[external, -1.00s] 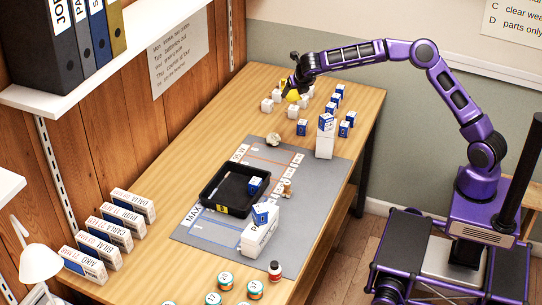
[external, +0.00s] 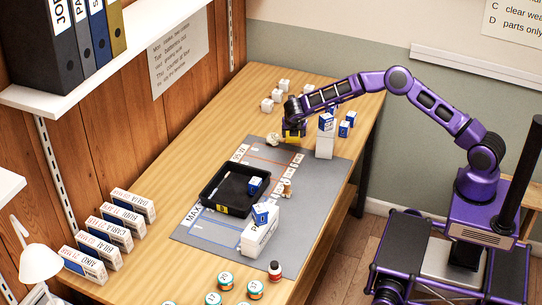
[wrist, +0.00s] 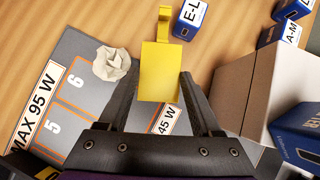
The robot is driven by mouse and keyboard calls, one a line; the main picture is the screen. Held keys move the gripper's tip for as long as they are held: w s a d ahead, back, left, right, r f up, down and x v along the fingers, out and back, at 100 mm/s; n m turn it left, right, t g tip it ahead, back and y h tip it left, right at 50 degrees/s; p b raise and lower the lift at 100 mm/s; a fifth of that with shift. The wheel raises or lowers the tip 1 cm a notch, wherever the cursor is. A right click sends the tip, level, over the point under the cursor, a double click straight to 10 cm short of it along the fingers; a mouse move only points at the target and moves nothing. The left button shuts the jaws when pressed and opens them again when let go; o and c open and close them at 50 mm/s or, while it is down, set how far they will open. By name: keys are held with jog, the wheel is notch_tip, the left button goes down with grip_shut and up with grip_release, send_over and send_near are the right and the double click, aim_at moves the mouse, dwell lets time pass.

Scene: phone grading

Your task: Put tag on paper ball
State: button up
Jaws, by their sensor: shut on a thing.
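A yellow tag (wrist: 158,72) with a hooked end is held between the fingers of my gripper (wrist: 160,95) in the wrist view. In the external view the tag (external: 293,140) shows just below my gripper (external: 291,129), over the far edge of the grey mat. The crumpled pale paper ball (external: 273,139) lies at the mat's far end, just left of the gripper. In the wrist view the paper ball (wrist: 112,63) is left of the tag and apart from it. The tag appears to be above the surface.
A white box (external: 325,146) with a blue-and-white block on top stands right of the gripper. The grey mat (external: 305,212) bears a black tray (external: 207,202). Blue-and-white blocks (external: 345,128) and white cubes (external: 267,104) stand at the far end of the table.

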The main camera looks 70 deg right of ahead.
aim_at(293, 140)
jog(key=shift+f, duration=1.6)
jog(key=shift+f, duration=0.2)
jog(key=o, duration=1.1)
jog(key=shift+o, duration=0.2)
jog(key=shift+r, duration=0.15)
